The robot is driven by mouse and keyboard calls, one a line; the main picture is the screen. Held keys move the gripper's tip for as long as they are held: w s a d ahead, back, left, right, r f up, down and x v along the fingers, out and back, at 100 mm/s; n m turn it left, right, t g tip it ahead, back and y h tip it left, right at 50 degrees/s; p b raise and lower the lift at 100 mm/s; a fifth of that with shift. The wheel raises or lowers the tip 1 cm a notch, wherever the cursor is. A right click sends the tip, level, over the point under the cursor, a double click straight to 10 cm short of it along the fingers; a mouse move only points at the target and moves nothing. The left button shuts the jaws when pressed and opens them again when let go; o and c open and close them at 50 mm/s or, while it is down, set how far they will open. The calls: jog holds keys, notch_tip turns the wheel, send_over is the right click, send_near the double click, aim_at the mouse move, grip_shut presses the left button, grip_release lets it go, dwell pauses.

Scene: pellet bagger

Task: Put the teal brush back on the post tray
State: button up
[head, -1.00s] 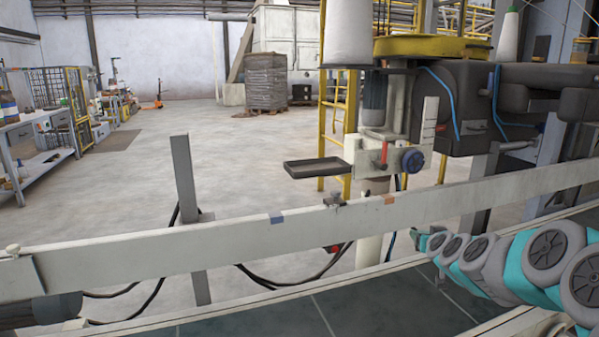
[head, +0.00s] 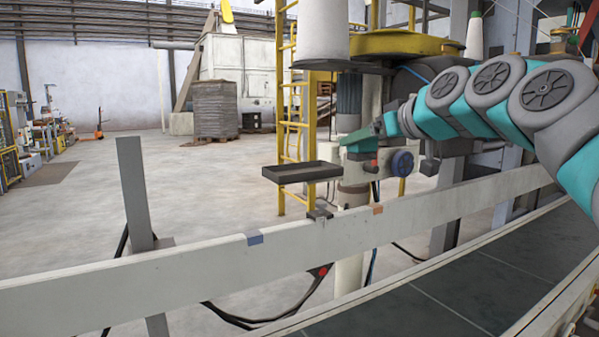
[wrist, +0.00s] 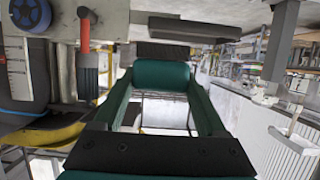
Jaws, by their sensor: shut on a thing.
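My gripper (head: 364,138) is raised beside the post bracket, up and right of the dark post tray (head: 302,172). In the wrist view my gripper (wrist: 162,92) is shut on a rounded teal piece, which I take for the teal brush (wrist: 160,75). A black block touches its far side; I cannot tell whether it is bristles. In the head view the brush cannot be told apart from the green gripper. The tray looks empty and level. A dark bar in the wrist view, beyond the brush, looks like the tray (wrist: 180,28).
A blue knob (head: 402,163) and a red handle (wrist: 84,35) are on the bracket close to my gripper. A pale rail (head: 200,262) crosses in front of the post. A yellow ladder (head: 292,110) stands behind the tray. The floor at left is open.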

jog(key=w+a, duration=0.2)
jog(key=a, duration=0.2)
jog(key=w+a+f, duration=0.1)
jog(key=w+a, duration=0.2)
jog(key=a, duration=0.1)
jog(key=w+a, duration=0.3)
jog(key=a, duration=0.1)
jog(key=shift+a+f, duration=0.2)
jog(key=shift+a, duration=0.05)
jog(key=shift+f, duration=1.8)
jog(key=shift+b, duration=0.3)
jog(key=shift+f, duration=0.2)
jog(key=o, duration=1.5)
jog(key=shift+r, duration=0.1)
jog(key=shift+c, duration=0.2)
